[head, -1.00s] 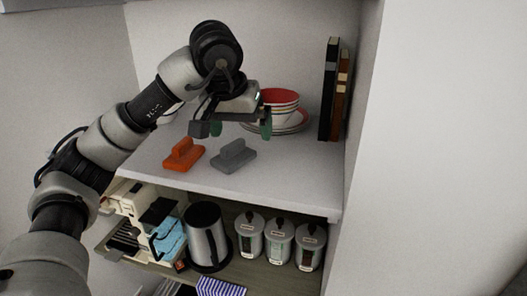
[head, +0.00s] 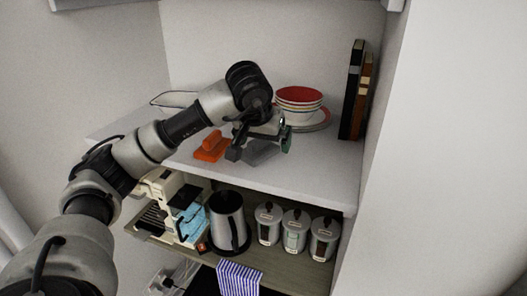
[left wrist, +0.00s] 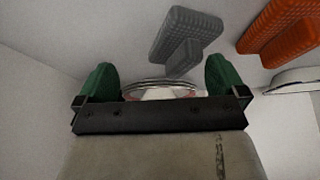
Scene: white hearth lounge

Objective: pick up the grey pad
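The grey pad (head: 262,152) lies on the upper white shelf, right of the orange pad (head: 211,147). My left gripper (head: 262,144) is over the grey pad and hides part of it in the head view. In the left wrist view, the grey pad (left wrist: 190,30) and its raised handle lie beyond the green fingertips of the left gripper (left wrist: 160,66). The fingers are wide apart with nothing held between them. The orange pad (left wrist: 280,30) shows at the upper right there. My right gripper is in neither view.
Stacked bowls on plates (head: 300,103) stand close behind the left gripper. Books (head: 357,90) stand against the right wall. A wire-handled white dish (head: 176,99) is at the back left. The shelf's front right (head: 320,170) is bare. A kettle (head: 228,220) and canisters (head: 296,230) stand below.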

